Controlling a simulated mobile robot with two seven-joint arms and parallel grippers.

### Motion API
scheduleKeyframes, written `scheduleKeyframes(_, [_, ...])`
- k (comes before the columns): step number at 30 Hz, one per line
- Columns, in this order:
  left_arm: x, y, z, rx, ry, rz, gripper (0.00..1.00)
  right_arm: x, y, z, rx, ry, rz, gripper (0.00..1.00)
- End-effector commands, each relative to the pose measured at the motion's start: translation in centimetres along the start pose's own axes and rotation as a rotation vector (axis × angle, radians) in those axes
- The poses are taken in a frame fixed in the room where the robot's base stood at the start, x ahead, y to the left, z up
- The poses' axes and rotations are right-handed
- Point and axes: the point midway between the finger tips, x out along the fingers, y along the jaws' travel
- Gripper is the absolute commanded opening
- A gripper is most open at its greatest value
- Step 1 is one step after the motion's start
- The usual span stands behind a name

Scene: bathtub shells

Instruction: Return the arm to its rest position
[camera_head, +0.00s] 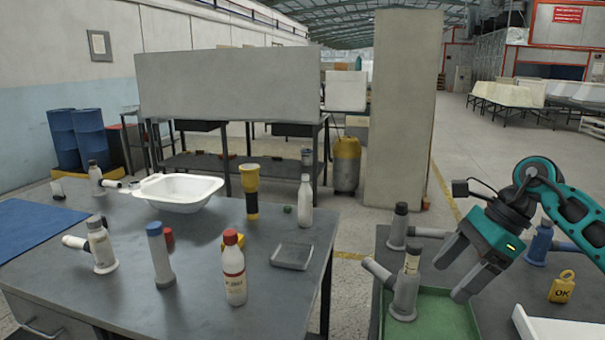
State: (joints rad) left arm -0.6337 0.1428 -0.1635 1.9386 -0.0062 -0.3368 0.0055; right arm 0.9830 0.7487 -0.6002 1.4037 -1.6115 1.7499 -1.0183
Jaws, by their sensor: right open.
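My right gripper (457,271) comes in from the right on a teal and dark grey arm. Its two grey fingers are spread apart with nothing between them. It hangs over the right table, above a green tray (455,318). A grey fitting with a side branch (406,285) stands at the tray, just left of the fingers. Another grey fitting (399,228) stands behind it on the table. My left gripper does not show.
The left table (215,303) holds a white basin (178,192), a red-capped bottle (234,275), a yellow-black flashlight (250,192) and several bottles and fittings. A gap separates the tables.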

Motion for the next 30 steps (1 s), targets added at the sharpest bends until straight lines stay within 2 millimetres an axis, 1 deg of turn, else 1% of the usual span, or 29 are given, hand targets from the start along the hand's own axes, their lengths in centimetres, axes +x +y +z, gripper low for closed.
scheduleKeyframes(1, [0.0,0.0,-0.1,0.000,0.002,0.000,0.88,2.2,0.5,1.3,0.019,-0.081,0.019,0.79])
scheduleKeyframes(3, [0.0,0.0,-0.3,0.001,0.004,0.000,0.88,4.5,1.1,3.2,0.060,-0.203,0.036,0.79])
scheduleKeyframes(5, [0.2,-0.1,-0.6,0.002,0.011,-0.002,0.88,6.3,1.8,5.0,0.110,-0.317,0.059,0.79])
scheduleKeyframes(6, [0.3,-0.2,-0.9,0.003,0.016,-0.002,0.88,7.4,2.3,6.3,0.152,-0.400,0.076,0.79])
scheduleKeyframes(8, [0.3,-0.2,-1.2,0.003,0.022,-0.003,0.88,9.0,3.2,8.2,0.235,-0.534,0.110,0.79])
scheduleKeyframes(9, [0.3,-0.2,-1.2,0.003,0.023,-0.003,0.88,9.8,3.8,9.4,0.304,-0.631,0.136,0.79])
scheduleKeyframes(11, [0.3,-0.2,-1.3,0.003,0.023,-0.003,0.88,10.8,4.6,11.1,0.427,-0.782,0.184,0.79])
scheduleKeyframes(12, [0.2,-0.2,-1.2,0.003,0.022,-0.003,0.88,11.2,5.0,12.1,0.524,-0.885,0.217,0.79])
scheduleKeyframes(14, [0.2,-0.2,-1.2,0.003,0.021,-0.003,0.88,11.6,5.4,13.0,0.683,-1.033,0.271,0.79])
scheduleKeyframes(15, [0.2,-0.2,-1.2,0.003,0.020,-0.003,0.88,11.8,5.5,13.3,0.800,-1.129,0.309,0.79])
scheduleKeyframes(17, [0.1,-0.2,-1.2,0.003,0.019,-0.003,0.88,12.0,5.5,13.1,0.986,-1.264,0.367,0.79])
scheduleKeyframes(18, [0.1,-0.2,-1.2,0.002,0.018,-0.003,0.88,12.2,5.5,12.7,1.118,-1.348,0.407,0.79])
scheduleKeyframes(20, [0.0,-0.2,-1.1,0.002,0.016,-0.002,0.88,12.7,5.4,11.5,1.327,-1.465,0.465,0.79])
scheduleKeyframes(21, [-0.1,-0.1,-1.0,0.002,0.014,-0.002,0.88,13.2,5.4,10.3,1.475,-1.538,0.503,0.79])
scheduleKeyframes(23, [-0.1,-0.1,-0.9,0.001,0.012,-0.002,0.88,14.2,5.5,8.1,1.704,-1.636,0.558,0.79])
scheduleKeyframes(24, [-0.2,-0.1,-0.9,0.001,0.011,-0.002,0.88,15.1,5.9,6.5,1.862,-1.695,0.594,0.79])
scheduleKeyframes(25, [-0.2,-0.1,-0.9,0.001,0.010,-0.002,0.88,15.9,6.2,5.1,1.985,-1.735,0.620,0.79])
scheduleKeyframes(26, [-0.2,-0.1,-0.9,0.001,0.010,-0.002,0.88,16.8,6.7,3.7,2.109,-1.772,0.643,0.79])
scheduleKeyframes(27, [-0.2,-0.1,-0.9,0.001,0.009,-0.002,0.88,18.1,7.6,1.8,2.278,-1.815,0.674,0.79])
scheduleKeyframes(28, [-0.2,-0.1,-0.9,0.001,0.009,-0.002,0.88,19.1,8.4,0.3,2.404,-1.842,0.692,0.79])
scheduleKeyframes(29, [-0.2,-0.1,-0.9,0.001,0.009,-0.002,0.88,20.2,9.3,-1.1,-2.404,1.773,-0.675,0.79])
scheduleKeyframes(30, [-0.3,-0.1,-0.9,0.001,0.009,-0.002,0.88,21.6,10.7,-2.8,-2.334,1.639,-0.633,0.79])
